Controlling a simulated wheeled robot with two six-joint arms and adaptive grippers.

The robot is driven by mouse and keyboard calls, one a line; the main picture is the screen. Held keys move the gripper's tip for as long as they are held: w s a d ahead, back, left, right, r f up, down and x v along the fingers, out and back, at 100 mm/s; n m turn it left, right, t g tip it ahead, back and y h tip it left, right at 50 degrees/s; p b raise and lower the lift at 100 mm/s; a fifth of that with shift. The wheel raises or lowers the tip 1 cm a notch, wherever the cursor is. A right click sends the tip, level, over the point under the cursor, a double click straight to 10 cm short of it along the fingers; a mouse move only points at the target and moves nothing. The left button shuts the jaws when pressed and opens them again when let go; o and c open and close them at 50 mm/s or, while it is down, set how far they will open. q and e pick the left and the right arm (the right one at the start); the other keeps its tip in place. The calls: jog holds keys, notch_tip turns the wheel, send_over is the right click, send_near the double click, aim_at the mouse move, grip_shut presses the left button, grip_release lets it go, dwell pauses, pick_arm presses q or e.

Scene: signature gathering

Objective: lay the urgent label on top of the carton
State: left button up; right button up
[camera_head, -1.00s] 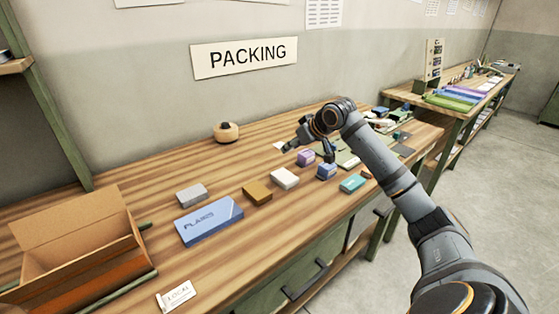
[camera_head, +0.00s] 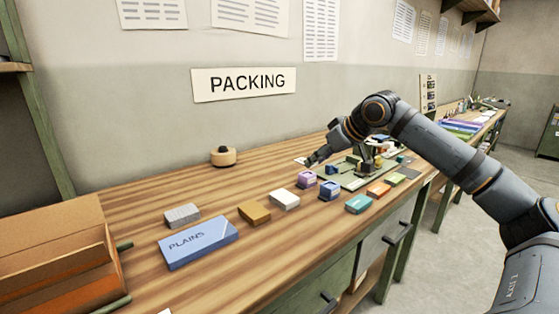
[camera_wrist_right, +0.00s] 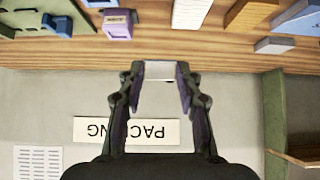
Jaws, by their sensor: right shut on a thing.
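My right gripper (camera_head: 310,161) is shut on a thin white piece, which looks like the label (camera_head: 300,160), above the back of the bench. The label (camera_wrist_right: 160,69) also shows edge-on between the fingertips in the right wrist view; its print cannot be read. The brown cardboard carton (camera_head: 55,222) stands at the far left of the bench, well away from the gripper and partly cut off by the frame. My left gripper is not in view.
A blue box marked PLAINS (camera_head: 199,244) lies between carton and gripper. Grey (camera_head: 182,215), ochre (camera_head: 254,212), white (camera_head: 284,200), purple (camera_head: 306,179) and blue (camera_head: 329,190) blocks line the bench. A round tan thing (camera_head: 223,156) stands by the wall.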

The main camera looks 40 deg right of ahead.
pick_arm(q)
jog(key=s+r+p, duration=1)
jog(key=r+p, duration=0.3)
jog(key=p, duration=0.6)
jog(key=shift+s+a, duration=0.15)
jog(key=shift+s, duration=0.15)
